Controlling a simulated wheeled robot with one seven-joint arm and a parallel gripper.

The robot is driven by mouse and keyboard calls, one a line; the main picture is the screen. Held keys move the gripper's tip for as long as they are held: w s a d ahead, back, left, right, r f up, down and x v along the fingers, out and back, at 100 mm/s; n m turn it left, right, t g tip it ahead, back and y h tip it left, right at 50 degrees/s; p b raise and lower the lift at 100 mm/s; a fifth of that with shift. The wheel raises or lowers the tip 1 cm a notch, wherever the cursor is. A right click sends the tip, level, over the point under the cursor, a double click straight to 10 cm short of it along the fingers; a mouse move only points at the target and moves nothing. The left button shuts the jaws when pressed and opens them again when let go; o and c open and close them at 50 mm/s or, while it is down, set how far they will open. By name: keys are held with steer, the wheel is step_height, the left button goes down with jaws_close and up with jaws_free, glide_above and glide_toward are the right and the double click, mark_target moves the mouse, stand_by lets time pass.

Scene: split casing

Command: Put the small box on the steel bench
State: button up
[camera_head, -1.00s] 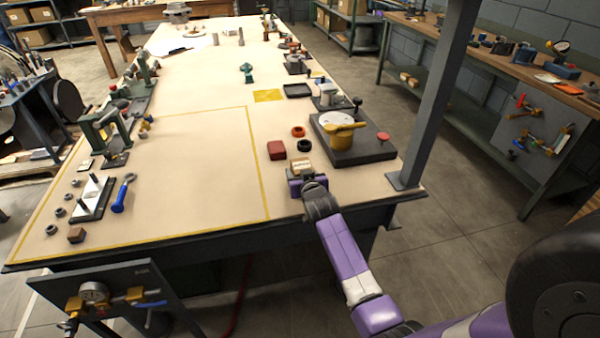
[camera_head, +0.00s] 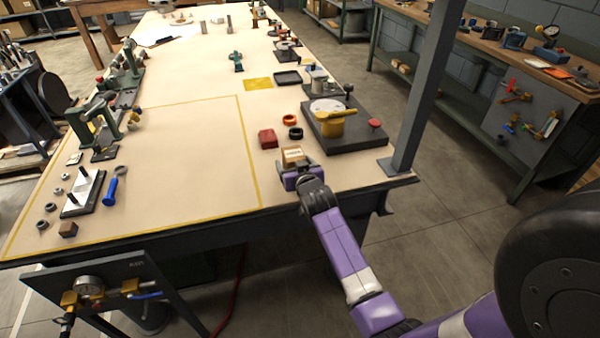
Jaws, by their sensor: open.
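The small box (camera_head: 292,154), a tan carton with a pale label, sits on the tan-topped table near its front right edge. My gripper (camera_head: 297,170) is open at the near side of the box, low over the table. The fingers hide the lower part of the box, and I cannot tell whether they touch it. A workbench (camera_head: 424,31) with a brown top and grey-green metal frame stands at the right, across an aisle. The large table (camera_head: 190,150) also has a dark frame; I cannot tell which is the steel bench.
A red block (camera_head: 267,138), an orange ring (camera_head: 290,120) and a black ring (camera_head: 296,133) lie just beyond the box. A dark plate with a yellow fixture (camera_head: 330,122) is to the right. A grey post (camera_head: 425,95) rises at the table's right corner. The yellow-outlined area is mostly clear.

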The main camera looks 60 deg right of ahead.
steer(key=v, duration=0.9)
steer(key=s+a+f+n+t+y, duration=0.2)
steer(key=s+a+n, duration=0.1)
steer(key=a, duration=0.9)
steer(key=s+a+f+n+t+y, duration=0.1)
steer(key=s+a+n+t+y, duration=0.2)
steer(key=a, duration=0.9)
steer(key=s+a+r+n+y, duration=0.2)
steer(key=s+a+r+y, duration=0.1)
steer(key=s+a+r, duration=0.2)
steer(key=s+a+r+n+y, duration=0.2)
steer(key=s+a+r+y, duration=0.1)
steer(key=s+a, duration=0.6)
steer(key=shift+s+r, duration=0.9)
steer(key=shift+s, duration=0.1)
steer(key=shift+a, duration=0.1)
steer(key=shift+c, duration=0.5)
